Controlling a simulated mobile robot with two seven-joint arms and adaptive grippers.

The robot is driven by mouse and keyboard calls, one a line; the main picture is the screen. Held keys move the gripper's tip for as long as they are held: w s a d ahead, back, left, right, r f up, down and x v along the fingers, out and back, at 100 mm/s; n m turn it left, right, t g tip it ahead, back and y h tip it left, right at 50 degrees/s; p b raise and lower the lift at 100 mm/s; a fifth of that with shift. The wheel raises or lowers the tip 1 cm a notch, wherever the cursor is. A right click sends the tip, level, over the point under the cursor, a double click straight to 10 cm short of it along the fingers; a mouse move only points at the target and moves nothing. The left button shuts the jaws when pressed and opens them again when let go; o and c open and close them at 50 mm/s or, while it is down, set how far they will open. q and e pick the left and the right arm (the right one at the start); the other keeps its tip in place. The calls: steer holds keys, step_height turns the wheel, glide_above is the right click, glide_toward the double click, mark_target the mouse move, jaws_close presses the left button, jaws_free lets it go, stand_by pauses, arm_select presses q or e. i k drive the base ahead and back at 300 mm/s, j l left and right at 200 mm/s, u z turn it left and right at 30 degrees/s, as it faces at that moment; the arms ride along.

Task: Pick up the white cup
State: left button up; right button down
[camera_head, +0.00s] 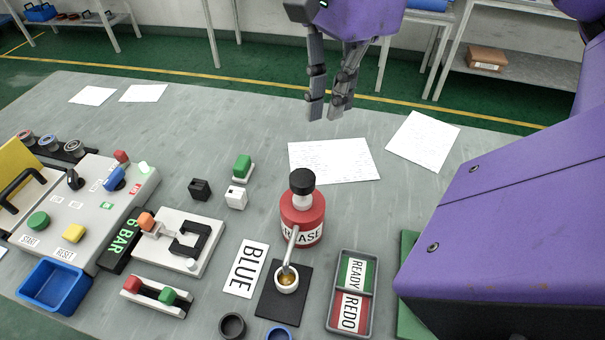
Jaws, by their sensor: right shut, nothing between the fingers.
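The small white cup (287,286) stands upright on a black mat (270,308) at the lower middle of the table. It holds something brown, and a thin light-coloured stick or handle rises from it in front of the red bottle (308,218). My right gripper (328,114) is shut and empty. It appears above the far part of the table, well apart from the cup. My left gripper is not in view.
A BLUE label (245,270) lies left of the cup, a READY/REDO tray (374,296) stands right. A dark ring (232,325) and a blue ring (278,334) are near the front. A control panel (95,205) fills the left; the far middle table is mostly clear.

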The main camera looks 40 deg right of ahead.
mark_target(285, 285)
steer(key=k+j, duration=1.2)
steer(key=j, duration=0.1)
